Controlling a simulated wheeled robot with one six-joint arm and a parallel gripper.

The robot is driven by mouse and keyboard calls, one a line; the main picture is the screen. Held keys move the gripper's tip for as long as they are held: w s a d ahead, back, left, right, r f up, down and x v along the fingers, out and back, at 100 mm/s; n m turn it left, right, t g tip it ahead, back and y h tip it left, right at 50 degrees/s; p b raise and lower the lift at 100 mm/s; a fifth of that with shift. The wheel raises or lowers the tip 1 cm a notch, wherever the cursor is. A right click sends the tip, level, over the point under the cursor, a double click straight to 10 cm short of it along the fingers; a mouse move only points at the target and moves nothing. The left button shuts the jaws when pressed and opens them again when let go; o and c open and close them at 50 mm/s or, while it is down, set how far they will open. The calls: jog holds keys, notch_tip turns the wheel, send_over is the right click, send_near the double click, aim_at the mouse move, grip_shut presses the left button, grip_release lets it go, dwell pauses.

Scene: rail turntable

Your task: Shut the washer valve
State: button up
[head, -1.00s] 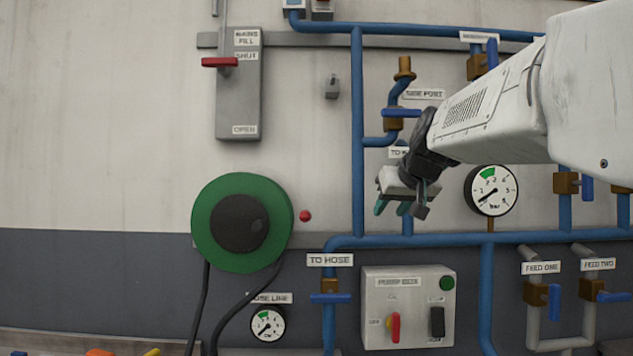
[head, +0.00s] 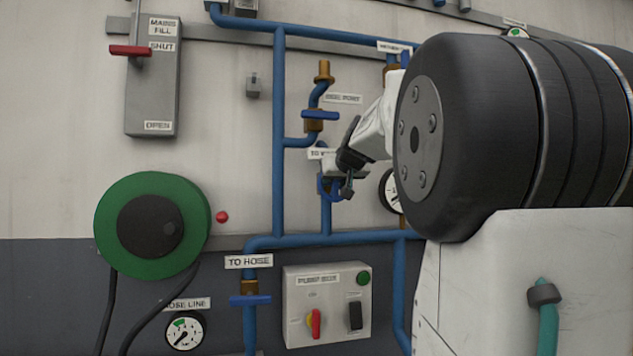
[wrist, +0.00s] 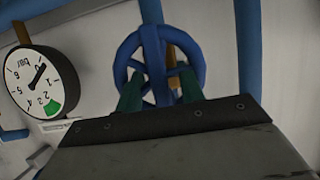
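A blue handwheel (wrist: 160,55) on a blue pipe fills the middle of the wrist view. In the head view the handwheel (head: 325,188) is mostly hidden by my gripper (head: 340,190). A label starting "TO W" (head: 316,154) is above it, its rest covered. In the wrist view my gripper (wrist: 162,78) has its two teal fingers apart, overlapping the lower half of the wheel, with spokes and hub between them. I cannot tell whether they touch it. Another label (head: 393,47), partly covered, seems to begin "WASHER", beside a blue-handled valve (head: 404,60) higher right.
A gauge (wrist: 40,83) is close beside the wheel. A blue lever valve (head: 320,115) sits up left of my gripper. Below are the pump box (head: 300,280) and the "TO HOSE" valve (head: 250,300). A green hose reel (head: 110,225) is at left.

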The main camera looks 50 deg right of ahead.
grip_shut()
dwell(0.3)
jog(key=m+t+y, duration=0.1)
jog(key=m, duration=0.1)
jog(key=shift+d+m+y, duration=0.15)
jog(key=shift+m+y, duration=0.25)
jog(key=m+t, duration=0.1)
jog(key=m+y, duration=0.1)
jog(key=m, duration=0.1)
jog(key=shift+s+d+f+t, duration=0.15)
jog(key=shift+t, duration=0.25)
jog(key=m+t, duration=0.1)
jog(key=m+y, duration=0.1)
jog(key=m, duration=0.1)
jog(key=shift+d+f+m+t, duration=0.1)
jog(key=shift+f+m+t, duration=0.05)
jog(key=shift+m+t, duration=0.2)
jog(key=shift+f+m+t+y, duration=0.15)
jog(key=shift+m+t, duration=0.35)
jog(key=shift+m, duration=0.45)
jog(key=shift+m+t+y, duration=0.15)
jog(key=shift+m+t, duration=0.3)
jog(key=shift+m, duration=0.45)
